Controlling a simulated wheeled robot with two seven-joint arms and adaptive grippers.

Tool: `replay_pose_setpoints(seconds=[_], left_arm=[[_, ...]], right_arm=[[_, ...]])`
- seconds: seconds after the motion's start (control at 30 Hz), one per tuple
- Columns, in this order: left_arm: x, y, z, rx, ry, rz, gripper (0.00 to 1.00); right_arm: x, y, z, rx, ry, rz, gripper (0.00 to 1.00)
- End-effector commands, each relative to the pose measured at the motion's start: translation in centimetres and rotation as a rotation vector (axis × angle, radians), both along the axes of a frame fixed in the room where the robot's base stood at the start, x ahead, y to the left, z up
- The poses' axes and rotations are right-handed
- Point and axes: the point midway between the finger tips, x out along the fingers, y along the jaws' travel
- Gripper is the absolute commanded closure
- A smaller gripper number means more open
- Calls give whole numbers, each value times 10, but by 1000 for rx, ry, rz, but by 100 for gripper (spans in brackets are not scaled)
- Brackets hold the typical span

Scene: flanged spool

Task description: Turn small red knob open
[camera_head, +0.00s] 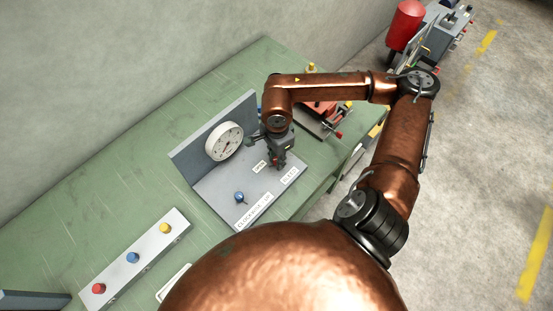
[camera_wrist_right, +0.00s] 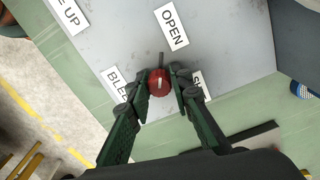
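The small red knob (camera_wrist_right: 159,82) with a pale pointer mark shows in the right wrist view on a grey panel (camera_wrist_right: 222,45), beside an "OPEN" label (camera_wrist_right: 171,27). My right gripper (camera_wrist_right: 160,86) has one fingertip on each side of the knob, and both appear to touch it. The other labels near the knob, "BLEED" and one starting with "S", are partly covered by the fingers. My left gripper is not in view.
A blue knob (camera_head: 239,197) sits on the same panel. A grey box (camera_head: 135,259) with red, blue and yellow buttons lies at lower left. A red device (camera_head: 322,112) stands beyond my right arm. The green bench (camera_head: 110,185) has clear space between.

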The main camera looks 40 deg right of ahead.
Motion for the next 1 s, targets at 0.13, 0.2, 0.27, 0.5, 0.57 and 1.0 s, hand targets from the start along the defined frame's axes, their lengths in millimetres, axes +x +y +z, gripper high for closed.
replay_pose_setpoints(seconds=[0.13,0.2,0.27,0.5,0.57,1.0], left_arm=[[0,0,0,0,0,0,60],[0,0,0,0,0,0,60],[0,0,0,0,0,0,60],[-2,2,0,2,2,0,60],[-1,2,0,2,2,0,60],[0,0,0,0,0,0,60]], right_arm=[[0,0,0,0,0,-1,68],[0,0,0,1,1,0,65],[0,0,0,1,1,-1,65],[0,0,2,1,0,-1,65],[0,0,6,2,-1,-1,65],[1,0,89,1,-3,-1,65]])
